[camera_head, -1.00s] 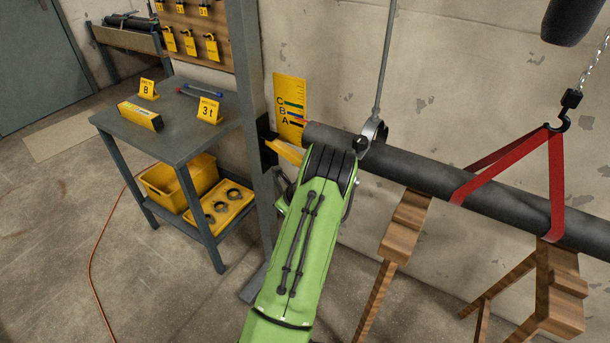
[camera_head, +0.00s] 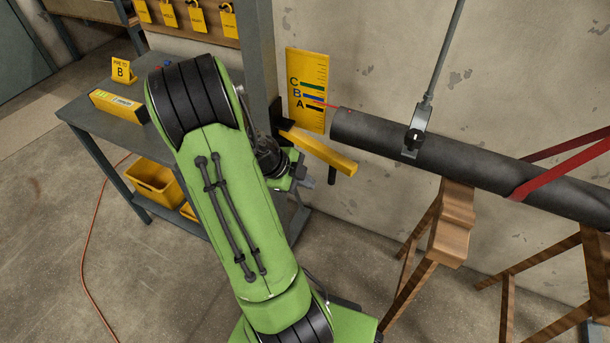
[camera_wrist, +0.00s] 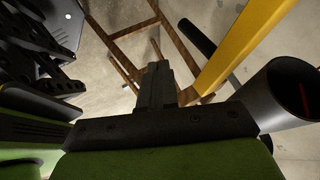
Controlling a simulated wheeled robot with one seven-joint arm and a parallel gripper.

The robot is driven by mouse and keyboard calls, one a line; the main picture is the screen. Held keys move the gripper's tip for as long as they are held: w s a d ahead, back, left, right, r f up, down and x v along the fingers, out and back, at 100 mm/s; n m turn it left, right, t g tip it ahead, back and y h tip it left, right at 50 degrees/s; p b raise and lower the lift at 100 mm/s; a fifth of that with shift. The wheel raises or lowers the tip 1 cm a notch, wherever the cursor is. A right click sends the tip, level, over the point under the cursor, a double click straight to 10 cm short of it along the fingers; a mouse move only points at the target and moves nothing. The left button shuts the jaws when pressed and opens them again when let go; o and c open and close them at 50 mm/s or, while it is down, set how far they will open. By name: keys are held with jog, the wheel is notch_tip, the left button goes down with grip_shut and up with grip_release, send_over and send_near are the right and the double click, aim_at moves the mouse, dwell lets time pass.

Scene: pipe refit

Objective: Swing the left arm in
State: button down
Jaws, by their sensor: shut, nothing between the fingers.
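The left arm is a yellow bar (camera_head: 318,150) on a dark bracket at the grey post. It points out to the right, its free end in front of and below the pipe's left end. A black handle (camera_head: 332,175) hangs under it. The dark pipe (camera_head: 370,132) lies to its right, apart from it in the picture. My gripper (camera_head: 307,182) is just left of the handle, partly hidden by my own arm. In the wrist view my gripper (camera_wrist: 155,75) is shut and empty; the yellow bar (camera_wrist: 245,45), the handle (camera_wrist: 197,38) and the pipe's open end (camera_wrist: 292,92) are to its right.
A hanger clamp (camera_head: 414,142) and red sling (camera_head: 565,165) are on the pipe, above wooden trestles (camera_head: 448,225). A yellow A-B-C scale (camera_head: 306,92) is on the wall behind the bar. A grey workbench (camera_head: 85,112) stands at the left.

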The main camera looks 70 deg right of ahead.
aim_at(330, 170)
jog(key=s+d+f+b, duration=0.1)
jog(key=s+d+f, duration=0.2)
jog(key=d, duration=0.3)
jog(key=shift+d+f, duration=0.15)
jog(key=shift+f, duration=0.65)
jog(key=d+b, duration=0.1)
jog(key=s+d+b, duration=0.1)
jog(key=b, duration=0.1)
jog(key=shift+s+d+f, duration=0.15)
jog(key=shift+s+d, duration=0.1)
jog(key=shift+d, duration=0.3)
jog(key=shift+r, duration=0.2)
jog(key=shift+f, duration=0.15)
